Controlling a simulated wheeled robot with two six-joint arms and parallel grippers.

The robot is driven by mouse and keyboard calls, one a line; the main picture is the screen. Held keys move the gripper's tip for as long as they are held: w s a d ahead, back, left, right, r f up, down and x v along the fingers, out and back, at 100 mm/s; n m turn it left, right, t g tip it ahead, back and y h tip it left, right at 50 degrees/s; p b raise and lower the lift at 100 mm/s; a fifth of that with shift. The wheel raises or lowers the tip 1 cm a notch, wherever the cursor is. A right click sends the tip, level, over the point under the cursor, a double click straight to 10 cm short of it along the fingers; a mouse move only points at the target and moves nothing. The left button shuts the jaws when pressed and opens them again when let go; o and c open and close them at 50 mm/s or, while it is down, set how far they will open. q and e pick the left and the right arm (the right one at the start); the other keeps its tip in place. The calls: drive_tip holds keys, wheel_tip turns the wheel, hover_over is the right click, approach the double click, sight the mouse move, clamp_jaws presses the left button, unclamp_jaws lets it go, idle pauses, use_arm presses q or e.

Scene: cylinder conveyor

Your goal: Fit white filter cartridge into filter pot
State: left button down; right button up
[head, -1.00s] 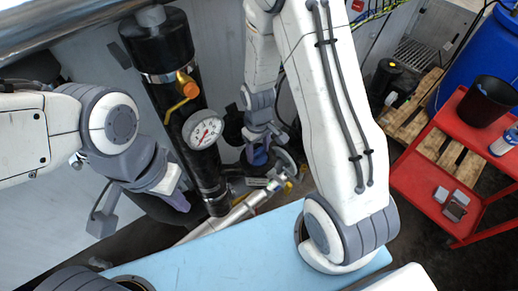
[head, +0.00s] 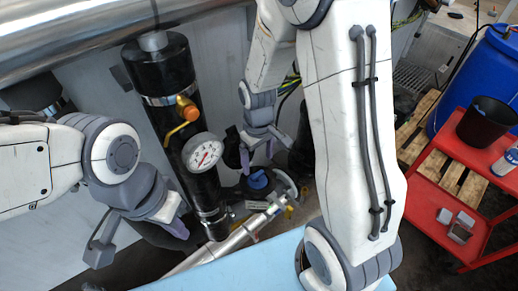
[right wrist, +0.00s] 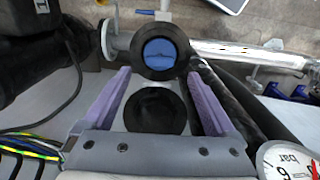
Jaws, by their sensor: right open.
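My right gripper (head: 260,148) is open, its lilac fingers pointing at a round black opening, likely the filter pot (right wrist: 137,50). A blue round part (right wrist: 160,53) sits inside that opening. The blue part also shows in the head view (head: 258,180), just below my right gripper and apart from it. In the right wrist view a flat black disc (right wrist: 155,110) shows between my spread right fingers (right wrist: 158,92); I cannot tell whether they touch it. My left gripper (head: 178,215) hangs beside the black cylinder; its jaw state is unclear. I see no white cartridge.
A black vertical cylinder (head: 160,68) with an orange-handled valve (head: 186,108) and a pressure gauge (head: 203,152) stands between my arms. A metal pipe (head: 222,246) runs below it. A light blue tabletop (head: 270,256) lies in front. A red cart (head: 425,180) stands at right.

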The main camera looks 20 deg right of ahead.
drive_tip(key=s+a+r+n, duration=0.1)
drive_tip(key=s+a+r, duration=0.55)
drive_tip(key=r, duration=0.25)
drive_tip(key=s+a+r+n, duration=0.1)
drive_tip(key=s+a, duration=0.1)
drive_tip(key=s, duration=0.3)
drive_tip(key=s+a+r+n+y, duration=0.1)
drive_tip(key=s+a+r, duration=0.1)
drive_tip(key=s, duration=0.4)
drive_tip(key=shift+s+a, duration=0.25)
drive_tip(key=shift+a, duration=0.6)
drive_tip(key=shift+f+b, duration=0.3)
drive_tip(key=shift+b, duration=0.2)
drive_tip(key=shift+c, duration=0.4)
